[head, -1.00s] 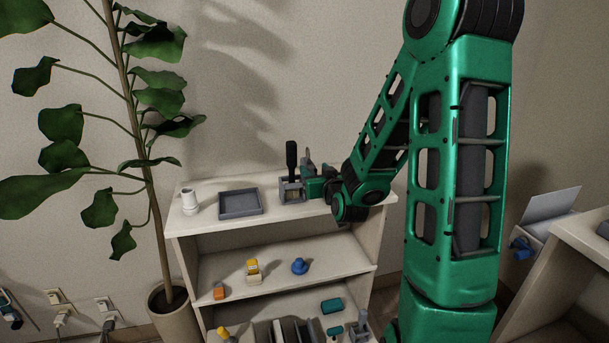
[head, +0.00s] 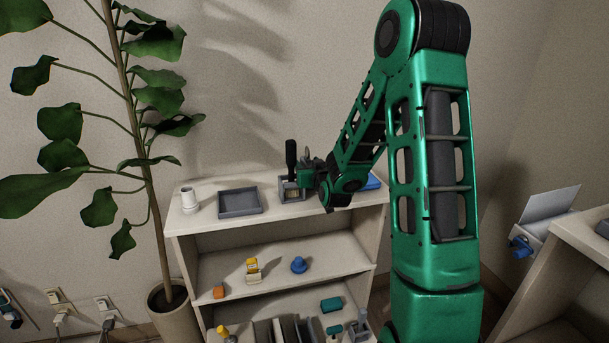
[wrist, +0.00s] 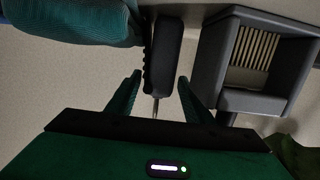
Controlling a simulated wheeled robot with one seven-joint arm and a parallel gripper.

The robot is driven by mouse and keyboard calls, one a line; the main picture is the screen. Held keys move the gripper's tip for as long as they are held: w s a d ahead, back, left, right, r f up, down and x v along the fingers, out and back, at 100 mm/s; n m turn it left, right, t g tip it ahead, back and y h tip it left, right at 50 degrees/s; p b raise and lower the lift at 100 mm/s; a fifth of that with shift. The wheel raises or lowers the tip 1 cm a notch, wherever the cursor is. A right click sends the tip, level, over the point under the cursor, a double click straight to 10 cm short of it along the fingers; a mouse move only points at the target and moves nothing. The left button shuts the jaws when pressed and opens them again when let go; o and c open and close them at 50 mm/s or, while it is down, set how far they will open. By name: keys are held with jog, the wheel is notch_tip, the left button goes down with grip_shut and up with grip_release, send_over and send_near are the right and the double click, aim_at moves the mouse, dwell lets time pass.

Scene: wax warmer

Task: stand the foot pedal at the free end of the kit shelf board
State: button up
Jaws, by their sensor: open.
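My gripper (head: 308,172) is above the top board of the white kit shelf (head: 240,230), close to a grey holder (head: 291,189). In the wrist view my gripper (wrist: 160,80) is open. A dark, ridged piece with a thin metal rod (wrist: 163,50) lies between and beyond the fingers, with gaps on both sides. The grey holder with slats (wrist: 228,75) is to the right there. In the head view a black upright handle (head: 291,156) stands at the holder. I cannot tell for sure which thing is the foot pedal.
A grey tray (head: 240,213) and a white cup (head: 189,200) stand left on the top board. A blue flat thing (head: 373,181) is at its right end, partly behind my arm. Small yellow (head: 252,270) and blue (head: 299,265) items are on the middle board. A plant (head: 150,180) stands left.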

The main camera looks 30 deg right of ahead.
jog(key=shift+w+d, duration=0.2)
jog(key=shift+w, duration=0.4)
grip_shut()
